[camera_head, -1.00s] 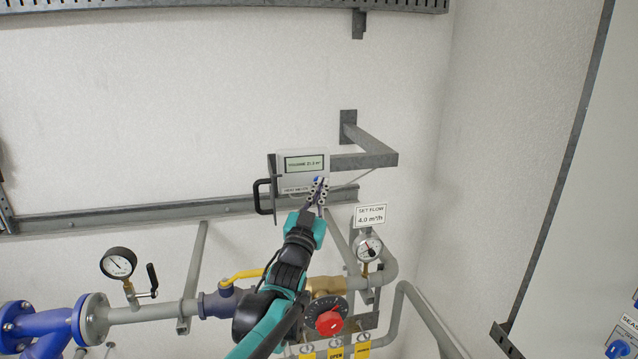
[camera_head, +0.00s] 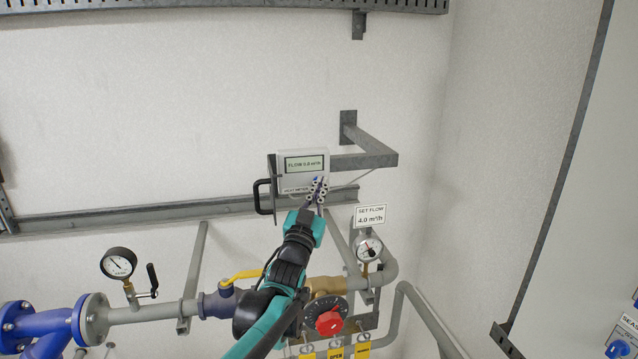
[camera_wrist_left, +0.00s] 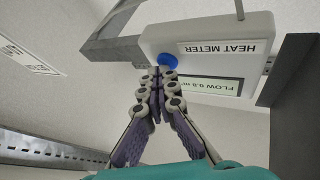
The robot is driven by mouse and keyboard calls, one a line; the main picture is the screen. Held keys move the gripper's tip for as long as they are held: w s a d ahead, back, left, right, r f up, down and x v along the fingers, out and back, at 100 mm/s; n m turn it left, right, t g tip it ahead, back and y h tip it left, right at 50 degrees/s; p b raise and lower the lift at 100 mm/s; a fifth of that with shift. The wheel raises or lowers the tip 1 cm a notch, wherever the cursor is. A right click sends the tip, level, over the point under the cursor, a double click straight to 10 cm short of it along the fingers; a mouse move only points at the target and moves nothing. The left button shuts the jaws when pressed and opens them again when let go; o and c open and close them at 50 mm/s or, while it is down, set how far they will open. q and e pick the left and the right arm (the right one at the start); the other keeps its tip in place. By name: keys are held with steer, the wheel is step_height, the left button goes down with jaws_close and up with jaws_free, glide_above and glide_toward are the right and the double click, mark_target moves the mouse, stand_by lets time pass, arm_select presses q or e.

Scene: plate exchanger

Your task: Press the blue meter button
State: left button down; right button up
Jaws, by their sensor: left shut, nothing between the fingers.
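The heat meter (camera_head: 303,164) is a white box on a wall bracket; its screen in the head view reads a FLOW value. It shows upside down in the left wrist view (camera_wrist_left: 206,40). The round blue button (camera_wrist_left: 168,61) is on the meter's face beside the HEAT METER label. In the head view a bit of blue (camera_head: 316,179) shows just above the fingertips. My left gripper (camera_head: 317,188) is shut and empty, its fingertips at the meter's lower right. In the left wrist view my left gripper's fingertips (camera_wrist_left: 158,72) are just below the button; I cannot tell if they touch. My right gripper is not in view.
A grey bracket arm (camera_head: 365,150) extends right of the meter, and a black handle (camera_head: 262,196) is at its left. Below are a SET FLOW 4.0 m³/h sign (camera_head: 370,215), a gauge (camera_head: 369,248), a red knob (camera_head: 329,322) and a yellow lever (camera_head: 241,275).

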arm_select(q)
steer(key=shift+s, duration=0.1)
stand_by(0.3)
steer(key=shift+s+d, duration=0.25)
steer(key=shift+s, duration=0.45)
steer(key=shift+s+d, duration=0.25)
steer(key=shift+s, duration=0.55)
steer(key=shift+s+d, duration=0.25)
steer(key=shift+s, duration=0.5)
steer(key=shift+s+d, duration=0.25)
steer(key=shift+s, duration=0.55)
steer(key=s+a+f+n+g+y+b, duration=0.1)
steer(key=s+a+f+g+b, duration=0.3)
steer(key=f, duration=1.5)
steer(key=s+a+f+n+g+y+b, duration=0.2)
steer(key=s+a+f+g+b, duration=0.3)
steer(key=s+f+b, duration=0.7)
steer(key=s+a+f+n+g+y+b, duration=0.1)
steer(key=s+a+f+g+b, duration=0.3)
steer(key=s+f, duration=1.1)
step_height(320, 180, down, 11)
steer(key=g+b, duration=0.2)
steer(key=b, duration=0.2)
steer(key=shift+a+n+y+b, duration=0.25)
steer(key=shift+n+y+b, duration=0.05)
steer(key=shift+b, duration=0.1)
